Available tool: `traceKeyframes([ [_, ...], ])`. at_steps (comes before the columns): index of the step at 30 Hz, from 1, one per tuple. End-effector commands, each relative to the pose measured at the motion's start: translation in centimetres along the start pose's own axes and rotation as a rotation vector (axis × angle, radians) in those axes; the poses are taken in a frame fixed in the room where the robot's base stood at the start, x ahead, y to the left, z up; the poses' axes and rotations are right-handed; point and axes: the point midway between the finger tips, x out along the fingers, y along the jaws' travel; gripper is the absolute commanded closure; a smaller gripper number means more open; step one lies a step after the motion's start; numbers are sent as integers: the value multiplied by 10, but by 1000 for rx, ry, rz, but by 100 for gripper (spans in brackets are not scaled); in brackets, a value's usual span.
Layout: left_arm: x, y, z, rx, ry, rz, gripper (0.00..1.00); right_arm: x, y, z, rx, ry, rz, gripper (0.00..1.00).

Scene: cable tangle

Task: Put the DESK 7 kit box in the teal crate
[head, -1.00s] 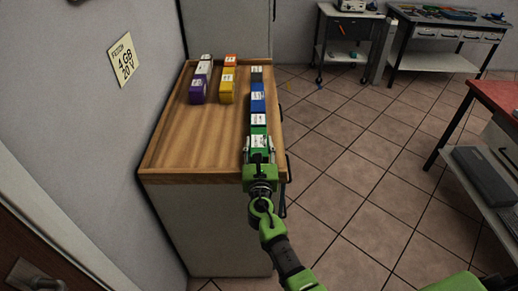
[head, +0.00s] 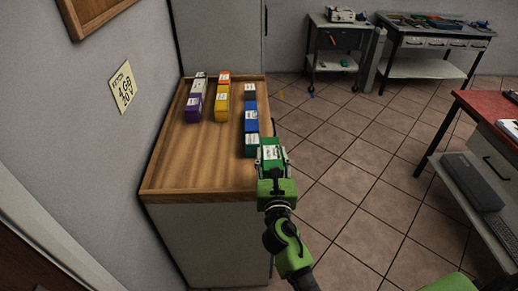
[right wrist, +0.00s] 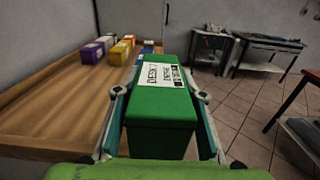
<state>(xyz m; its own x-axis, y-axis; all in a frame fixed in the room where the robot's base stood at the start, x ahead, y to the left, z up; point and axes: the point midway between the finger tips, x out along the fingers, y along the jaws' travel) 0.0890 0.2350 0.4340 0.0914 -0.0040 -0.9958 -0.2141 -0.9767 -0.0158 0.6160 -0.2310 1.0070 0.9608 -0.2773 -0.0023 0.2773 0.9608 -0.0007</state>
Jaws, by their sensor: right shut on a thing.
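The DESK 7 kit box is a green box with a white label; in the head view this green box (head: 271,153) is in my right gripper (head: 272,160) at the right edge of the wooden cabinet top. In the right wrist view the green box (right wrist: 160,135) lies between the two fingers of the right gripper (right wrist: 160,128), and its label appears to read DESK 7. The gripper is shut on it. The box looks raised and partly past the edge. No teal crate shows in these views. My left gripper is not in view.
The wooden top (head: 200,165) holds rows of boxes: purple (head: 194,106), yellow (head: 221,107), blue (head: 251,123) and dark teal (head: 252,146), among others. The teal one is close to the held box. Tiled floor (head: 345,190) is open to the right, before a red-topped table (head: 488,115).

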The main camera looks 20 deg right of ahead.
Motion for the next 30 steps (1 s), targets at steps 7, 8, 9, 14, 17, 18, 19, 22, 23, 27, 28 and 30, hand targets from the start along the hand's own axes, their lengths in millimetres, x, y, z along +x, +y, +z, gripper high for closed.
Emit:
traceKeyframes([
  [7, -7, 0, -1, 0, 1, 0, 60, -33, -23, 20, -2, -6, 2, 99],
  [8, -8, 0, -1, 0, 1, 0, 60, -35, -24, 22, -1, -7, 2, 99],
  [9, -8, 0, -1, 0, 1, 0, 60, -37, -26, 23, 0, -6, 2, 99],
  [14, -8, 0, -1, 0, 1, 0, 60, -43, -29, 26, 0, -7, 4, 99],
  [17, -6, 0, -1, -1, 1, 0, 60, -51, -30, 29, -5, -11, 19, 99],
  [18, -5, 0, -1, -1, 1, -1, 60, -57, -30, 31, -8, -15, 32, 99],
  [19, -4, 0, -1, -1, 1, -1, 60, -63, -30, 33, -12, -17, 43, 99],
  [22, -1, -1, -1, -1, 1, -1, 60, -87, -27, 43, -17, -24, 98, 99],
  [23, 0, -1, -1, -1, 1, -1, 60, -95, -25, 46, -19, -24, 116, 99],
  [27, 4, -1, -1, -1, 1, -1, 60, -130, -15, 60, -13, -20, 202, 99],
  [28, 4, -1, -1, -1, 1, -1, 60, -136, -13, 63, -12, -19, 218, 99],
  [30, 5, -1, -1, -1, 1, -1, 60, -148, -9, 68, -7, -14, 249, 99],
])
